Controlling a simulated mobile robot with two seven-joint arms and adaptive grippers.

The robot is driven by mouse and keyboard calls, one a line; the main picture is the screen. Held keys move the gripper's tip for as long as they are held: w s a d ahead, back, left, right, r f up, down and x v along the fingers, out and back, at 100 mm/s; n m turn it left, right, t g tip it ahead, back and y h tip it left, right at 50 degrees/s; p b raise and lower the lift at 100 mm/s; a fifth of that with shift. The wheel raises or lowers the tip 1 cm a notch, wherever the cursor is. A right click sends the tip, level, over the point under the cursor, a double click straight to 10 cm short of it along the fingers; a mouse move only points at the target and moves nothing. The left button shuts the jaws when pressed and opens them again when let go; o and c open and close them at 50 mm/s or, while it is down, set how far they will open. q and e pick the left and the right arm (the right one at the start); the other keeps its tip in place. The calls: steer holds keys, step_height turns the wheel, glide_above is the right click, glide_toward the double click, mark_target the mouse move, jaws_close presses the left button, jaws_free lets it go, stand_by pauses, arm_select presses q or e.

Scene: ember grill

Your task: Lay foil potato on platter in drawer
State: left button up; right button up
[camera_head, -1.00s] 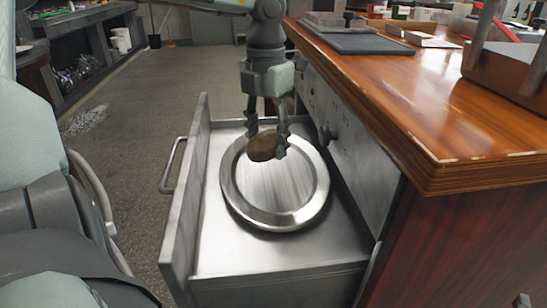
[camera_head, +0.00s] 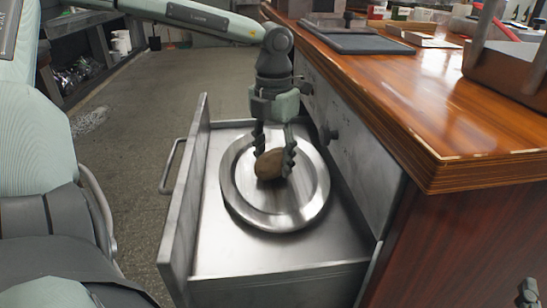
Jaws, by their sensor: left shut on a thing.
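The potato (camera_head: 269,165) looks brown, with no shiny foil that I can make out. My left gripper (camera_head: 274,165) points down and is shut on it, one finger on each side. The round metal platter (camera_head: 275,217) lies flat in the open drawer (camera_head: 290,256). The potato is over the platter's middle, low down; I cannot tell whether it touches the surface. A dark part at the bottom right corner appears to be my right gripper (camera_head: 530,292); its fingers are too small and cut off to read.
The drawer's front wall (camera_head: 186,205) with its handle (camera_head: 172,166) stands at the left. The wooden counter (camera_head: 420,110) overhangs on the right, close to my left gripper. A dark tray (camera_head: 358,42) lies on the counter. Bare floor (camera_head: 150,100) is left of the drawer.

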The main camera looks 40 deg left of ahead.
mark_target(274, 154)
arm_select(q)
steer(key=shift+f, duration=0.1)
arm_select(e)
steer(key=shift+s+a+r+t, duration=0.1)
steer(key=shift+r+t, duration=0.3)
steer(key=shift+r, duration=0.15)
arm_select(q)
steer(key=o, duration=1.3)
arm_select(e)
steer(key=shift+r, duration=0.1)
steer(key=shift+a+y, duration=0.1)
steer(key=shift+y, duration=0.2)
arm_select(q)
steer(key=shift+r, duration=0.25)
step_height(274, 154, up, 12)
steer(key=p, duration=0.1)
arm_select(e)
steer(key=d+f+g+h, duration=0.2)
steer(key=d+f+g, duration=0.1)
steer(key=f, duration=0.5)
steer(key=shift+d+g+h, duration=0.3)
steer(key=shift+g+h, duration=0.1)
arm_select(q)
steer(key=shift+f, duration=0.1)
arm_select(e)
steer(key=shift+r, duration=0.1)
